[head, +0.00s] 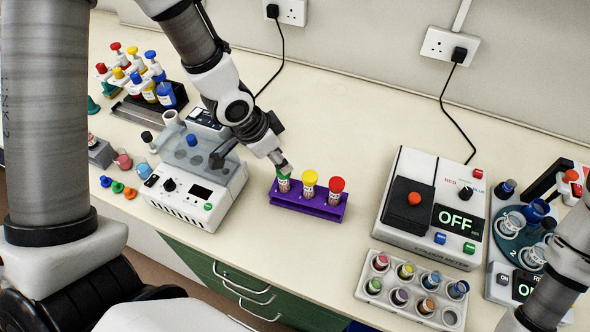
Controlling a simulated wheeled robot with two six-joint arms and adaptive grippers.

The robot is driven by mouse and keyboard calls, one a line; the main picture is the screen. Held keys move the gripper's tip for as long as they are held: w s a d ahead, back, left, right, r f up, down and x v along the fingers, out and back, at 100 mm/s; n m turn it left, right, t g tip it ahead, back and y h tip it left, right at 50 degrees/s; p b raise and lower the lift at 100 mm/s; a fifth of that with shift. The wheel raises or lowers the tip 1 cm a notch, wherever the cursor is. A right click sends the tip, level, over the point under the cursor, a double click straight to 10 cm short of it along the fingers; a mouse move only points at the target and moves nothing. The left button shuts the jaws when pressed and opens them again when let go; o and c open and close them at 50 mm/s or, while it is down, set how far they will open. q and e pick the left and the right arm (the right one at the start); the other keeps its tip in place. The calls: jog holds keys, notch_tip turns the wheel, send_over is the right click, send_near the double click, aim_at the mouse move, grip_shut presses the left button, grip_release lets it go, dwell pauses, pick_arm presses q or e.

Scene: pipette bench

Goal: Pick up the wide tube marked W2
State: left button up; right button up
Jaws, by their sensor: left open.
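Three wide capped tubes stand in a purple rack (304,207) at the middle of the bench: one with a green cap (283,185), one with a yellow cap (309,183) and one with a red cap (335,190). Their labels are too small to read, so I cannot tell which is W2. My left gripper (281,163) is open and points down at the green-capped tube. It partly hides that cap; I cannot tell whether it touches it. My right gripper is not in view; only part of my right arm shows at the lower right.
A white machine with a clear lid (197,188) stands close left of the rack. A colour meter reading OFF (434,240) is to the right. Bottles (165,92) stand at the back left. Bench behind the rack is clear.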

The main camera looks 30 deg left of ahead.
aim_at(284, 184)
pick_arm(q)
jog(key=f, duration=0.2)
jog(key=s+d+f, duration=0.1)
jog(key=f, duration=0.1)
jog(key=w+f, duration=0.2)
jog(key=shift+w+d+f, duration=0.15)
jog(key=shift+d, duration=0.15)
jog(key=shift+s, duration=0.2)
jog(key=shift+c, duration=0.3)
jog(key=shift+s+r, duration=0.25)
jog(key=shift+s, duration=0.05)
grip_shut()
jog(key=shift+w+f, duration=0.1)
jog(key=shift+w, duration=0.15)
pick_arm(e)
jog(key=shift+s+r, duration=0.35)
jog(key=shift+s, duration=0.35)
